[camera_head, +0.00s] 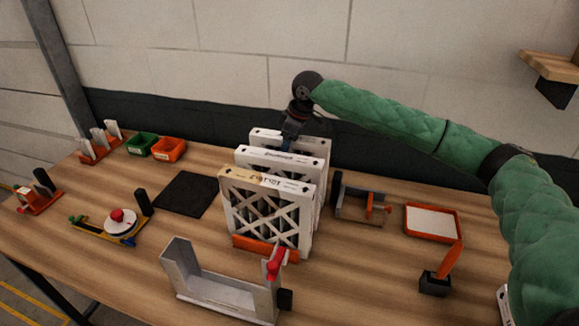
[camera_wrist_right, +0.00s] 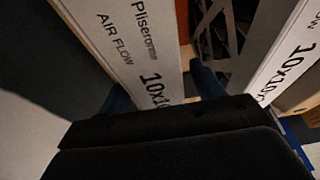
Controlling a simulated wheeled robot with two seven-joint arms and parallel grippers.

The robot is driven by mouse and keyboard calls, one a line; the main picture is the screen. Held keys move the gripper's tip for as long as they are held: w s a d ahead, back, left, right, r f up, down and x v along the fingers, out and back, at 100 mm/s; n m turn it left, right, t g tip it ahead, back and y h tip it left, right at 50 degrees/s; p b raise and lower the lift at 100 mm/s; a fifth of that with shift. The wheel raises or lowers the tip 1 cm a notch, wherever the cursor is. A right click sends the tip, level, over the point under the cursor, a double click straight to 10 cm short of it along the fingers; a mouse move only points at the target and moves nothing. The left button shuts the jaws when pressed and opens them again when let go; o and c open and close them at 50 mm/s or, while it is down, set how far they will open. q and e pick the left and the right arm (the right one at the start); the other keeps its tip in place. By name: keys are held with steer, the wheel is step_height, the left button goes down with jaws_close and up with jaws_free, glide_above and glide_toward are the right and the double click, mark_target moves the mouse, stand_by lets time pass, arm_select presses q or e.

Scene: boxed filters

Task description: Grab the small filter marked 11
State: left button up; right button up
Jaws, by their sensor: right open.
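Several white boxed pleated filters stand upright in a row mid-table: a front one (camera_head: 262,210) with lattice sides, a middle one (camera_head: 280,160), and a back one (camera_head: 310,145). No mark 11 is readable on any of them. My right gripper (camera_head: 287,143) reaches down at the back filter's top edge. In the right wrist view, my open right gripper (camera_wrist_right: 163,90) has blue fingertips on either side of a white printed filter edge (camera_wrist_right: 128,45) reading "AIR FLOW" and "10x1…". Contact cannot be told. Another filter edge (camera_wrist_right: 280,55) is to the right. My left gripper is out of view.
An orange rack base (camera_head: 265,248) shows under the front filter. A grey U-shaped holder (camera_head: 222,290) stands in front. A black mat (camera_head: 186,194) lies left, an orange-rimmed tray (camera_head: 432,222) right. Green (camera_head: 141,144) and orange (camera_head: 169,149) bins stand back left. The wall is close behind.

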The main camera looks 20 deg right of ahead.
steer(key=shift+f, duration=0.2)
steer(key=c, duration=1.4)
steer(key=shift+r, duration=0.2)
